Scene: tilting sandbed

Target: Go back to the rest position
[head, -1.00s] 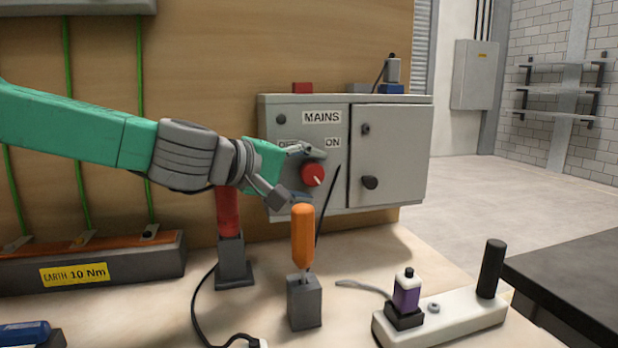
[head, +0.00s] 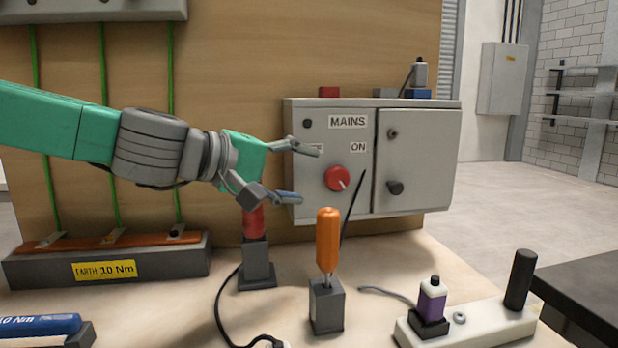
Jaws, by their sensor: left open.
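My left gripper (head: 304,174) is open and empty in the head view. Its two fingers point right, toward the red rotary knob (head: 337,179) on the grey MAINS box (head: 417,160), with a gap between fingertips and knob. The knob's white mark points to the lower right. The ON label shows above the knob; the label on its left is partly hidden by the upper finger. My left arm (head: 60,122) comes in from the left, green and grey. My right gripper does not show.
An orange-handled screwdriver (head: 328,240) stands in a grey block (head: 327,308) below the gripper. A red post (head: 254,222) stands behind the wrist. An earth bar (head: 150,262) lies at left, a blue tool (head: 38,326) at lower left, a white strip (head: 480,325) at right.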

